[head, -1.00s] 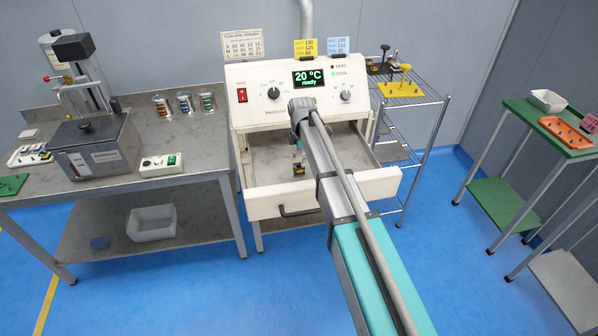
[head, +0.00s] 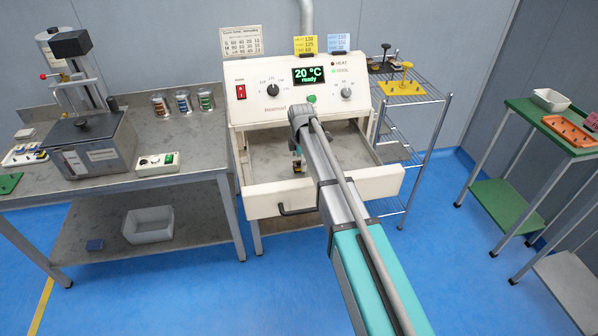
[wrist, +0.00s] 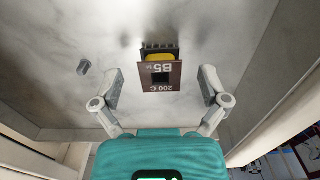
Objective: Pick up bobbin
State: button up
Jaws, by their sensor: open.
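The bobbin (wrist: 161,75) lies in the open drawer (head: 268,197) of the cream machine. In the wrist view it shows a brown flange marked "200 C" and "B5", a dark square hole, yellow winding and a row of dark pins. My gripper (wrist: 162,86) is open, with one finger on each side of the bobbin and a clear gap to both. The fingers do not touch it. In the head view my arm hides much of the drawer's right part, and the gripper is too small to make out clearly.
The drawer walls rise around the gripper. The machine's display (head: 310,75) reads "20 °C ready". A bench (head: 190,150) stands left and a wire rack (head: 425,98) right.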

jog(key=shift+f+b, duration=0.4)
jog(key=shift+f, duration=0.3)
jog(key=c, duration=1.1)
jog(key=shift+r, duration=0.1)
jog(key=shift+c, duration=0.2)
notch_tip(320, 180, up, 3)
jog(key=p, duration=0.3)
jog(key=shift+r, duration=0.1)
jog(key=s+r+p, duration=0.3)
jog(key=s, duration=0.1)
jog(key=s+r+p, duration=0.3)
jog(key=s, duration=0.1)
jog(key=s+d+r+p, duration=0.1)
jog(key=s+r+p, duration=0.2)
jog(key=s, duration=0.2)
jog(key=shift+r+p, duration=0.15)
jog(key=shift+p, duration=0.2)
jog(key=shift+s+r, duration=0.2)
jog(key=shift+s, duration=0.3)
